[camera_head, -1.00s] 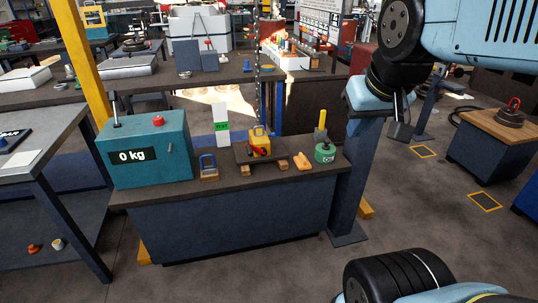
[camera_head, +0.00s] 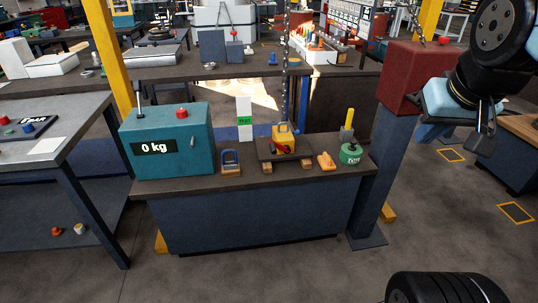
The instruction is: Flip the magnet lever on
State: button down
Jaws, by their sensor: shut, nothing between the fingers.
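The yellow lifting magnet (camera_head: 284,137) sits on a dark plate (camera_head: 265,154) on the dark workbench. A red lever (camera_head: 281,149) lies low on the magnet's near side, and its exact setting is too small to tell. The plate rests on wooden blocks (camera_head: 266,167). My gripper (camera_head: 484,150) is at the upper right, well apart from the magnet and to the right of the bench. Its fingers point down, are shut and hold nothing.
A teal box (camera_head: 168,143) reading "0 kg" stands at the bench's left. A blue shackle (camera_head: 231,161), an orange piece (camera_head: 326,160) and a green weight (camera_head: 350,153) stand nearby. A chain (camera_head: 287,80) hangs behind the magnet. A blue post (camera_head: 385,170) with a red box (camera_head: 411,75) stands at right.

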aim_at(273, 146)
jog(key=i, duration=0.95)
